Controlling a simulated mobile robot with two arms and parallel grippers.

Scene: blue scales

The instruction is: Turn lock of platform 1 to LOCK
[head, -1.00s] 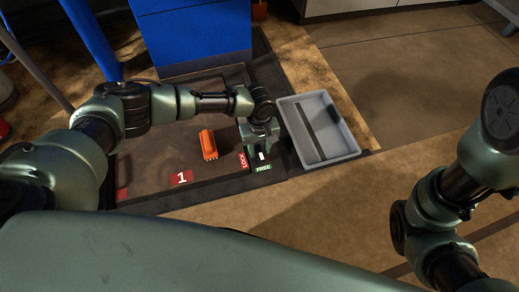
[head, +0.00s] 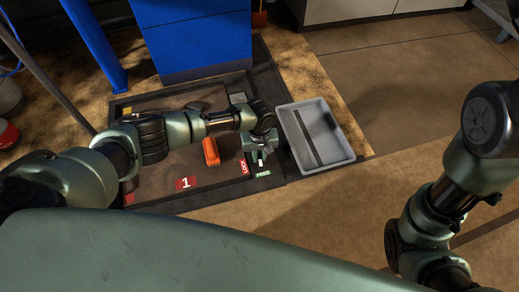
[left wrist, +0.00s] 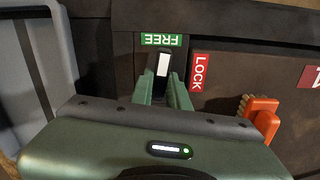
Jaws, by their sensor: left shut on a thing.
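Platform 1 (head: 215,182) is a dark plate with a red "1" label (head: 186,183). On its right side is the lock, a black lever with a white stripe (left wrist: 162,65). In the left wrist view the stripe points at the green FREE label (left wrist: 162,40). The red LOCK label (left wrist: 199,72) is beside it, to the right; both labels also show in the head view. My left gripper (left wrist: 164,84) is shut on the lock lever, one finger on each side. In the head view the gripper (head: 261,157) partly hides the lever. My right gripper is out of view; only its arm shows.
An orange object (head: 210,152) lies on the platform left of my left gripper. A grey tray (head: 347,155) stands close to its right. A blue cabinet (head: 195,45) stands behind the platform. The floor in front and to the right is clear.

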